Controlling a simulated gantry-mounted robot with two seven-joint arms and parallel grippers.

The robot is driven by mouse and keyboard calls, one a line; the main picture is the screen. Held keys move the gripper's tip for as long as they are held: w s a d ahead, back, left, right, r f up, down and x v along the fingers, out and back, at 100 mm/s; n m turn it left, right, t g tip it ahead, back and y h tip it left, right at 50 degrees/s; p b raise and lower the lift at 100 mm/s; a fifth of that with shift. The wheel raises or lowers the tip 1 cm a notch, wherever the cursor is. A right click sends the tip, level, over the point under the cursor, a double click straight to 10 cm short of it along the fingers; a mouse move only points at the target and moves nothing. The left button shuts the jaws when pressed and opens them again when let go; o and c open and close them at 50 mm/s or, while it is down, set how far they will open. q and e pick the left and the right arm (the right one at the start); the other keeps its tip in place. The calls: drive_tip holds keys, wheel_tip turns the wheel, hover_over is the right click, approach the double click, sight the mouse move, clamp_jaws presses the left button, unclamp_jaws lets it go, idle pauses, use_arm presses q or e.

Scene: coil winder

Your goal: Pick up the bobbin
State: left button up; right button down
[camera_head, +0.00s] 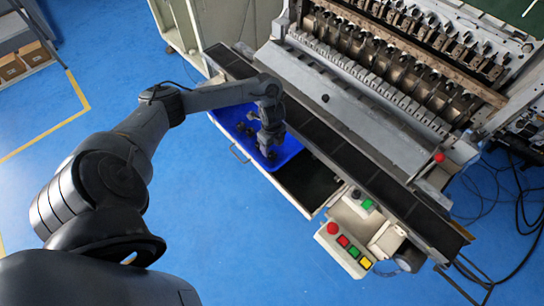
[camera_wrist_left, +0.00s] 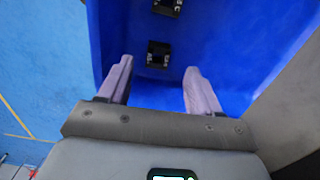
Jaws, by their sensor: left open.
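A small black bobbin (camera_wrist_left: 158,54) with a pale top sits in the blue tray (camera_wrist_left: 113,28), seen in the left wrist view just beyond and between my fingertips. A second black bobbin (camera_wrist_left: 167,5) lies farther in, cut by the top edge. My left gripper (camera_wrist_left: 160,66) is open, its two fingers apart with nothing between them. In the head view my left gripper (camera_head: 268,149) points down over the blue tray (camera_head: 290,150), and my wrist hides part of the tray. The height of the fingers above the tray floor is hard to tell. My right gripper is not in view.
The tray rests in a pulled-out drawer (camera_head: 302,187) along the coil winder (camera_head: 375,80). A control box (camera_head: 345,249) with coloured buttons stands at the drawer's right end. Blue floor (camera_head: 235,240) in front is clear. Cables (camera_head: 515,210) lie at the right.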

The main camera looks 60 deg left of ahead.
sight(272, 153)
use_arm(q)
drive_tip(key=f, duration=0.5)
drive_tip(key=shift+s+d+b, duration=0.1)
drive_tip(key=shift+d+b, duration=0.1)
drive_tip(key=shift+b, duration=0.2)
drive_tip(key=shift+c, duration=0.5)
drive_tip(key=c, duration=1)
drive_tip(key=shift+r, duration=0.15)
wheel_tip(272, 153, up, 10)
drive_tip(key=p, duration=0.2)
drive_tip(key=shift+p, duration=0.3)
drive_tip(key=shift+s, duration=0.1)
